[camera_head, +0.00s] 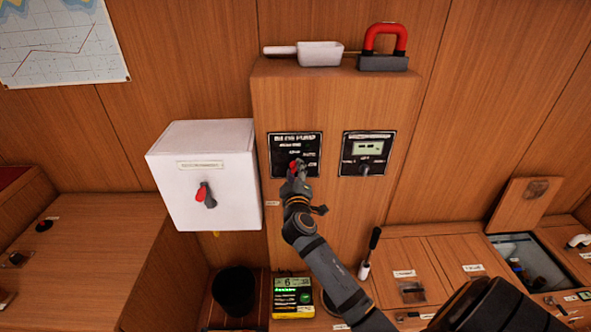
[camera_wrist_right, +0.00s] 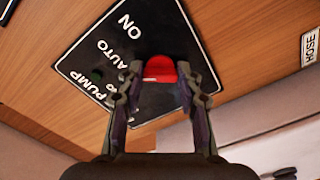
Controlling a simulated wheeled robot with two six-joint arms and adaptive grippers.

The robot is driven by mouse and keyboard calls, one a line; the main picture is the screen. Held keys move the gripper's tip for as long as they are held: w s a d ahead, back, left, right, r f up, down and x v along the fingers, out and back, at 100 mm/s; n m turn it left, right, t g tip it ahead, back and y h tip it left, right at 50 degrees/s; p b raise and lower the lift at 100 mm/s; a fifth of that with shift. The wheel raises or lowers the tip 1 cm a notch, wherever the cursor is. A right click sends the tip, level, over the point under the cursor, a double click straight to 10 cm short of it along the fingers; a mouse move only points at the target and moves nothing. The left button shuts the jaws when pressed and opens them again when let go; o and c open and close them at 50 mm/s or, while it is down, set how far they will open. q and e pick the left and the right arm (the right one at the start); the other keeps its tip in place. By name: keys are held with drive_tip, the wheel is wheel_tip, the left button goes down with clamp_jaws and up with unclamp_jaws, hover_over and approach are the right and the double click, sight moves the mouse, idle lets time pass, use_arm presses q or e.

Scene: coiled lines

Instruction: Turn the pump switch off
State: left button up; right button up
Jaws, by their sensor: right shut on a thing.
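The pump panel (camera_head: 283,147) is a black plate with white lettering on the wooden column. It also shows in the right wrist view (camera_wrist_right: 128,47), where ON, AUTO and PUMP can be read, tilted. The red pump switch knob (camera_wrist_right: 160,69) sits between the fingertips of my right gripper (camera_wrist_right: 158,84). In the head view my right gripper (camera_head: 297,172) is at the panel's lower middle, over the knob, and is shut on it. The gripper hides part of the panel and the lower lettering, so I cannot tell which position the knob points to. My left gripper is not in view.
A second black panel (camera_head: 372,138) with a small display is right of the pump panel. A white box (camera_head: 186,157) with a red handle (camera_head: 201,193) projects at left. A white scoop (camera_head: 320,53) and a red-handled object (camera_head: 384,42) lie on top of the column.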

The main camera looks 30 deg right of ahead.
drive_tip(key=n+p, duration=0.1)
drive_tip(key=n, duration=0.3)
drive_tip(key=shift+p, duration=0.35)
drive_tip(key=shift+n+p, duration=0.5)
drive_tip(key=shift+n, duration=1)
drive_tip(key=shift+f, duration=0.1)
drive_tip(key=o, duration=1.1)
drive_tip(key=shift+o, duration=0.2)
drive_tip(key=v, duration=1.2)
drive_tip(key=shift+s, duration=0.1)
